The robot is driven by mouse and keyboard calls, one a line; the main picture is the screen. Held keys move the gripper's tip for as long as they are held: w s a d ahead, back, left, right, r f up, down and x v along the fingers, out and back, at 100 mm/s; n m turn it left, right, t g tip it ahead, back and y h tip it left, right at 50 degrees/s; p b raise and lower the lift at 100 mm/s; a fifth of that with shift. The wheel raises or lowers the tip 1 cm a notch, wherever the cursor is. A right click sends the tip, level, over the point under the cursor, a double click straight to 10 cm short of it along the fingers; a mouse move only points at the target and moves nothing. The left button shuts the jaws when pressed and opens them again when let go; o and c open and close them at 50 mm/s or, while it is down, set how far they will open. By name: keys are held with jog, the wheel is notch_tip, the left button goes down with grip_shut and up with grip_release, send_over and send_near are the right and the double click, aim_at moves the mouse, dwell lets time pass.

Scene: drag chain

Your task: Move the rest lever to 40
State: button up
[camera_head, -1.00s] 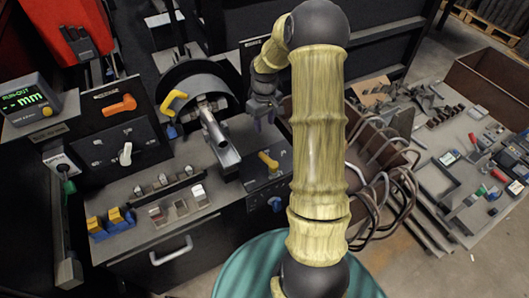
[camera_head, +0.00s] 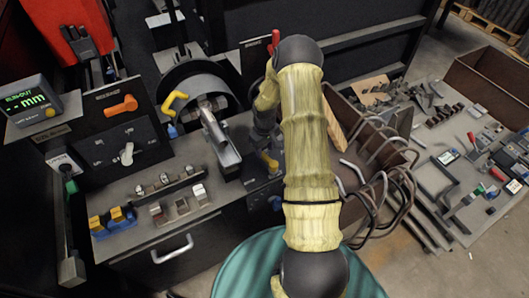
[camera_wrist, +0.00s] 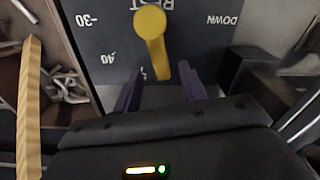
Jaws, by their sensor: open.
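The yellow rest lever (camera_wrist: 152,36) shows in the wrist view on a dark panel (camera_wrist: 100,60) whose lettering appears upside down. Its free end points toward my gripper, just right of a partly hidden mark; the 40 mark is further left, -30 is at upper left and DOWN at upper right. My gripper (camera_wrist: 158,88) is open, with one purple finger on each side of the lever's line and the lever tip near the gap. I cannot tell whether they touch. In the head view the lever (camera_head: 269,162) is partly hidden by my gripper and arm.
A metal trough (camera_head: 222,145) and a yellow handle (camera_head: 175,104) are left of the lever. A wooden strip (camera_wrist: 30,110) shows at the wrist view's left. A dark block (camera_wrist: 243,72) is at right.

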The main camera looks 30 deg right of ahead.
aim_at(265, 155)
jog(key=shift+f, duration=1.55)
grip_shut()
